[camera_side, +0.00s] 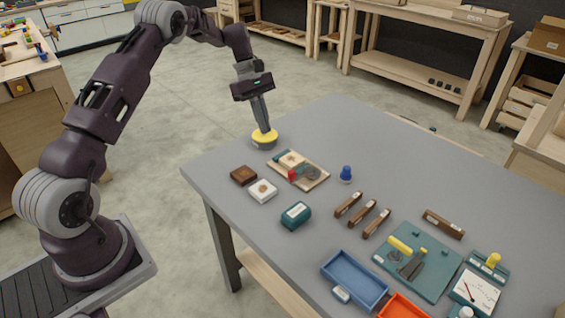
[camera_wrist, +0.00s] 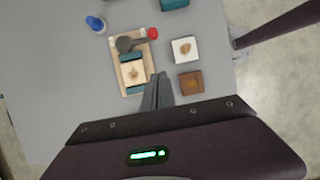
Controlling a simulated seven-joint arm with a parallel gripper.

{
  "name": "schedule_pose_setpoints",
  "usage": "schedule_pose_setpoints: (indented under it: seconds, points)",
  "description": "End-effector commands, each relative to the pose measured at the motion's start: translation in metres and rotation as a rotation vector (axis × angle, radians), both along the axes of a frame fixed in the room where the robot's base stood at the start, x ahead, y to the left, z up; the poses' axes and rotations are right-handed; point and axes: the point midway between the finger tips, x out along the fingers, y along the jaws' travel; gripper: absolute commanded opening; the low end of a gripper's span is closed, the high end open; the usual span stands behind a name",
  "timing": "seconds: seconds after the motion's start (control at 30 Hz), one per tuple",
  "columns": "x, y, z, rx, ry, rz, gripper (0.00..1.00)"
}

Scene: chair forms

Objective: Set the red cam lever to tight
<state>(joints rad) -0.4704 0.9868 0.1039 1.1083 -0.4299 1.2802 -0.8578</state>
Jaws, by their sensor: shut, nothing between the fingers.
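The cam fixture is a light wooden board (camera_side: 315,184) near the table's far left corner. On it are a pale block with a brown mark between teal pieces, and a dark grey round cam (camera_side: 311,173) with a red end (camera_side: 292,175). In the wrist view the cam (camera_wrist: 126,44) has a grey arm running right to the red tip (camera_wrist: 153,33), beside the pale block (camera_wrist: 133,73). My gripper (camera_side: 263,127) is shut and empty, pointing down beyond the board; its fingers (camera_wrist: 158,90) show just below the board in the wrist view. Any tight marking is unreadable.
A yellow-topped round thing (camera_side: 264,137) lies under my fingertips; contact is unclear. A brown block (camera_side: 244,175), white block (camera_side: 262,190) and teal block (camera_side: 296,215) lie near the board. A blue knob (camera_side: 346,174) stands right of it. Trays and wooden bars lie nearer the camera.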

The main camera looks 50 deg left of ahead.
Motion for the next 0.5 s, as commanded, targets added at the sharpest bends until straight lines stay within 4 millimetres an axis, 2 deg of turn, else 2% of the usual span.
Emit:
schedule_pose_setpoints:
  seconds: [0.33, 0.5]
  points:
    - [0.000, 0.000, -0.003, -0.002, 0.003, 0.004, 0.00]
    - [0.000, -0.008, -0.024, -0.004, 0.007, 0.003, 0.00]
